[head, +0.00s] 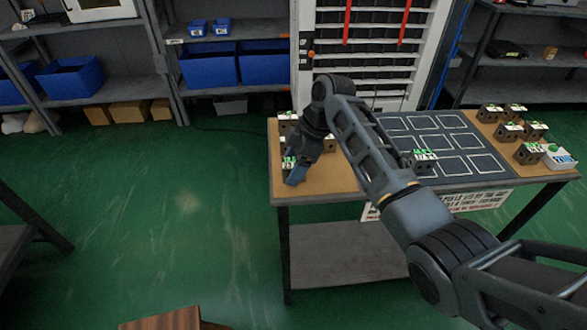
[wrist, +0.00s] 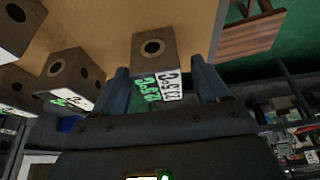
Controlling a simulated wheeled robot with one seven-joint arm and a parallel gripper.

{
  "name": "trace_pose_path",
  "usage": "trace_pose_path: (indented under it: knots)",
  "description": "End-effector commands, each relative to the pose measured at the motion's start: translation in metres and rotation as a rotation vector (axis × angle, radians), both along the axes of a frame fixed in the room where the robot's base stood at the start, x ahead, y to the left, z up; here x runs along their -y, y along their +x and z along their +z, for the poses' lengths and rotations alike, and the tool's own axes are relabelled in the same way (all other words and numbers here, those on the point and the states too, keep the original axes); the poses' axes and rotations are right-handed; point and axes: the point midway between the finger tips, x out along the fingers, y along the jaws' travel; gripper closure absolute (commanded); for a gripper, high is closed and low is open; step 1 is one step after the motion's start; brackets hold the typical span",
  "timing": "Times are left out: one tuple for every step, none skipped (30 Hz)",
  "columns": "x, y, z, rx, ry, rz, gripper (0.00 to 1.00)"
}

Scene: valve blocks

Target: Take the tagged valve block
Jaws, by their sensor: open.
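A brown valve block (wrist: 154,48) with a round hole and a white label with green and black marks is between the fingers of my gripper (wrist: 161,74) in the wrist view. The fingers are open, one on each side of the block; I cannot tell whether either touches it. In the head view my gripper (head: 294,173) is low at the left front of the table, and the block (head: 287,162) shows partly behind it. Several similar blocks have labels too, so I cannot tell which one is the tagged one.
More blocks stand beside it in the wrist view (wrist: 72,72). On the table (head: 345,185), a block (head: 421,161) stands on the dark gridded mat (head: 452,140). Shelves stand behind.

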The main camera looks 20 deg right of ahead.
Motion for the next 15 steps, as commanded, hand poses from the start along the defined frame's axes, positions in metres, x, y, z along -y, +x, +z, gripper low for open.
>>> trace_pose_path:
  knots:
    - [0.0000,0.0000,0.0000,0.000,0.000,0.000,0.26]
    - [0.0001,-0.0001,0.0001,0.000,0.000,0.000,0.27]
    - [0.0001,-0.0001,0.0001,0.000,0.000,0.000,0.30]
    - [0.0001,-0.0001,0.0001,0.000,0.000,0.000,0.33]
    - [0.0001,-0.0001,0.0001,0.000,0.000,0.000,0.36]
    - [0.0001,-0.0001,0.0001,0.000,0.000,0.000,0.40]
    - [0.0001,-0.0001,0.0001,0.000,0.000,0.000,0.43]
    - [0.0001,-0.0001,0.0001,0.000,0.000,0.000,0.46]
    - [0.0002,-0.0002,0.0002,0.000,0.000,0.000,0.49]
    - [0.0002,-0.0002,0.0002,0.000,0.000,0.000,0.52]
    - [0.0002,-0.0002,0.0002,0.000,0.000,0.000,0.55]
    - [0.0002,-0.0002,0.0002,0.000,0.000,0.000,0.59]
    - [0.0002,-0.0002,0.0002,0.000,0.000,0.000,0.62]
    - [0.0002,-0.0002,0.0002,0.000,0.000,0.000,0.65]
    - [0.0003,-0.0002,0.0002,0.000,0.000,0.000,0.69]
